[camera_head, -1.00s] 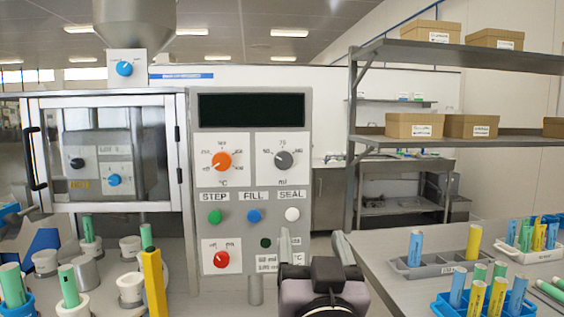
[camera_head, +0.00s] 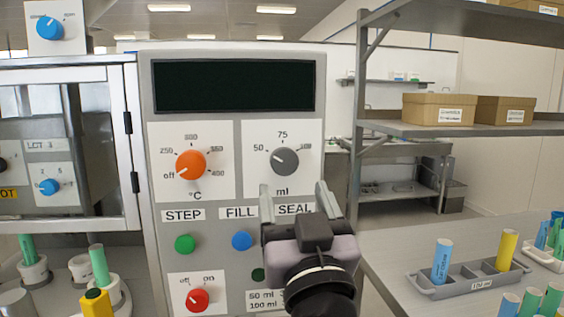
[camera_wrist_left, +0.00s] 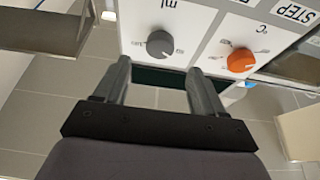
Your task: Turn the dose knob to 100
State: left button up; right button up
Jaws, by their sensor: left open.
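The dose knob (camera_head: 284,161) is grey, on a white plate marked 50, 75, 100 and ml. Its pale pointer mark is towards the 50 side. The knob also shows upside down in the left wrist view (camera_wrist_left: 160,44). My left gripper (camera_head: 294,193) is open and empty, just below the knob in the head view. In the left wrist view its two fingers (camera_wrist_left: 158,70) point towards the panel, with the knob beyond and between their tips, apart from them. The gripper hides part of the SEAL label and the panel under it. My right gripper is not in view.
The orange temperature knob (camera_head: 190,165) is left of the dose knob. Below are a green button (camera_head: 184,243), a blue button (camera_head: 242,240) and a red knob (camera_head: 197,300). A dark display (camera_head: 240,85) is above. A table (camera_head: 420,240) with a grey tray (camera_head: 470,283) stands right.

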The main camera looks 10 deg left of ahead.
aim_at(285, 164)
pick_arm(q)
jog(key=p+x, duration=0.2)
jog(key=x, duration=0.4)
jog(key=shift+r+p, duration=0.3)
jog(key=shift+p, duration=0.1)
jog(key=shift+w+a, duration=0.2)
jog(key=shift+w, duration=0.25)
jog(key=shift+c, duration=0.3)
jog(key=c, duration=1)
